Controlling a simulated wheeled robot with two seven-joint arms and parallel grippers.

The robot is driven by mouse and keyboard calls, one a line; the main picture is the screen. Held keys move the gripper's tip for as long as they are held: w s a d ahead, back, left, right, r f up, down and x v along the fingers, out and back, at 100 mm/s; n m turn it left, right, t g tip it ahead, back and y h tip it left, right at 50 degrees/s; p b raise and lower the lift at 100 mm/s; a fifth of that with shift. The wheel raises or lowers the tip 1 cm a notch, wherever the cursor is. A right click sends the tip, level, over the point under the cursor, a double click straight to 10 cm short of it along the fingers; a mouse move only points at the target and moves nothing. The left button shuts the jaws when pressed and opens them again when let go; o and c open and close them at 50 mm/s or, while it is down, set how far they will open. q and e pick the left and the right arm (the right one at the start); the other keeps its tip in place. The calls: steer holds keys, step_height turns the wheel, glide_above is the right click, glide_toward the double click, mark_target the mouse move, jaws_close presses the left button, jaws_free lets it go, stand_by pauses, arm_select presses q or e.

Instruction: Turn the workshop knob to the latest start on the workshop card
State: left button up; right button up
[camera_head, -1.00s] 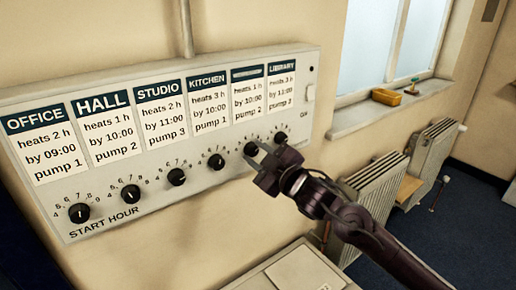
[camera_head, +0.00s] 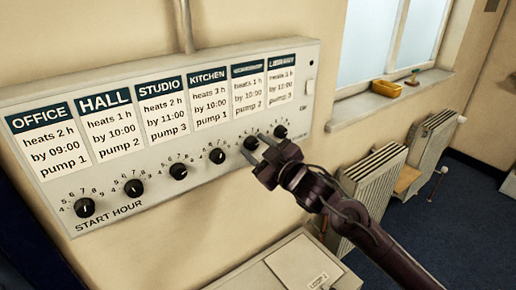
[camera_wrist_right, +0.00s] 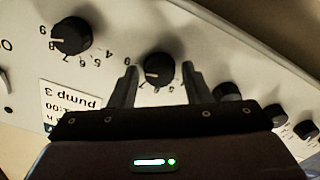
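The workshop knob (camera_head: 250,143) is black and round, fifth from the left on the panel. It also shows in the right wrist view (camera_wrist_right: 158,68), where the picture is upside down. The workshop card (camera_head: 248,92) above it has a blurred header and seems to read heats 1 h, by 10:00, pump 2. My right gripper (camera_head: 259,145) is at this knob, and in the right wrist view its fingers (camera_wrist_right: 158,78) stand apart on either side of it with gaps visible. I cannot tell exactly where the knob's pointer stands. My left gripper is out of view.
The white panel (camera_head: 190,205) carries a row of similar knobs and cards. The library knob (camera_head: 281,131) is close right of my gripper, the kitchen knob (camera_head: 217,156) left.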

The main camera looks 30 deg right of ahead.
steer(key=shift+o, duration=0.7)
steer(key=s+d+b, duration=0.1)
steer(key=s+b, duration=0.1)
steer(key=s, duration=0.5)
steer(key=shift+s, duration=0.4)
